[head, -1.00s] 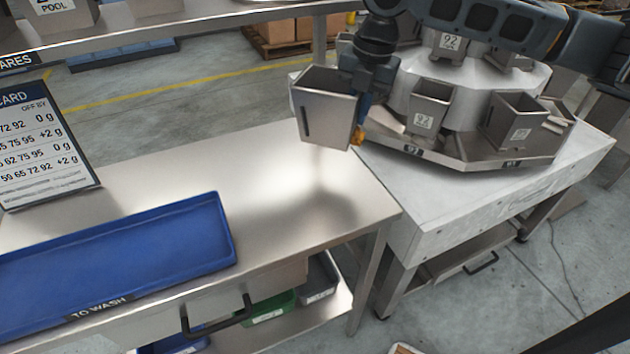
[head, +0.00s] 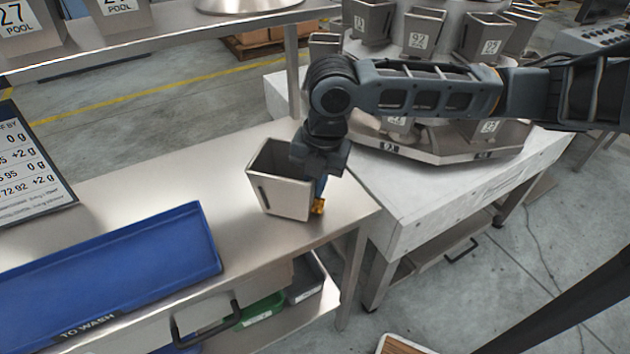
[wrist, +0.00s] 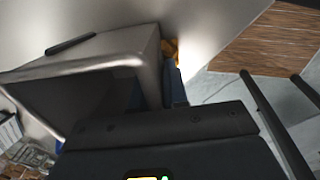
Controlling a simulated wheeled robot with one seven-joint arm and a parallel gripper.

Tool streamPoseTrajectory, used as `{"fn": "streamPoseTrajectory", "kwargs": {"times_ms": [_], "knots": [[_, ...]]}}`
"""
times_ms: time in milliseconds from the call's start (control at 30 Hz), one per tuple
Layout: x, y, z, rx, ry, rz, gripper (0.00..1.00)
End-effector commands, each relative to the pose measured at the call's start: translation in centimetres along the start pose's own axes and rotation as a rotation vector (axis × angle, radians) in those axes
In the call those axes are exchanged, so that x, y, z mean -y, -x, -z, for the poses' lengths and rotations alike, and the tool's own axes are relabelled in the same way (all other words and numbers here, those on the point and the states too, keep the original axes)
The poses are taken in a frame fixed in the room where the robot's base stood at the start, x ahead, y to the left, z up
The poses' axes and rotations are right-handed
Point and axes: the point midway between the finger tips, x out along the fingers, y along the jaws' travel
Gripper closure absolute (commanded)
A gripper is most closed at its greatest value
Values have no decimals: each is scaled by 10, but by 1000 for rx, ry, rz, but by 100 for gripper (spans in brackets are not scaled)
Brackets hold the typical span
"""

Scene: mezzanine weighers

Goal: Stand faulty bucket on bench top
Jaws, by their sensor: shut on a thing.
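The grey metal bucket (head: 279,195) is upright over the right end of the steel bench top (head: 130,185), beside its right edge. Its base is at or very close to the surface; I cannot tell if it touches. My gripper (head: 318,204) is shut on the bucket's right side, with an orange fingertip showing there. In the wrist view the bucket (wrist: 85,75) fills the left, and the orange fingertip of my gripper (wrist: 170,52) shows beside its wall.
A blue tray (head: 205,235) marked TO WASH lies on the bench to the left. A card (head: 30,175) stands behind it. A shelf (head: 180,45) runs above the back.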

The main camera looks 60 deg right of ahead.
Motion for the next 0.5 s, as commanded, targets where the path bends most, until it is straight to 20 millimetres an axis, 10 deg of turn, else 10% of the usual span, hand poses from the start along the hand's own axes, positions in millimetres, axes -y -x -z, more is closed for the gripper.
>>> {"fn": "streamPoseTrajectory", "kwargs": {"times_ms": [433,500], "knots": [[1,-9,-1,2,1,-3,100],[1,-8,0,1,1,-1,80]]}}
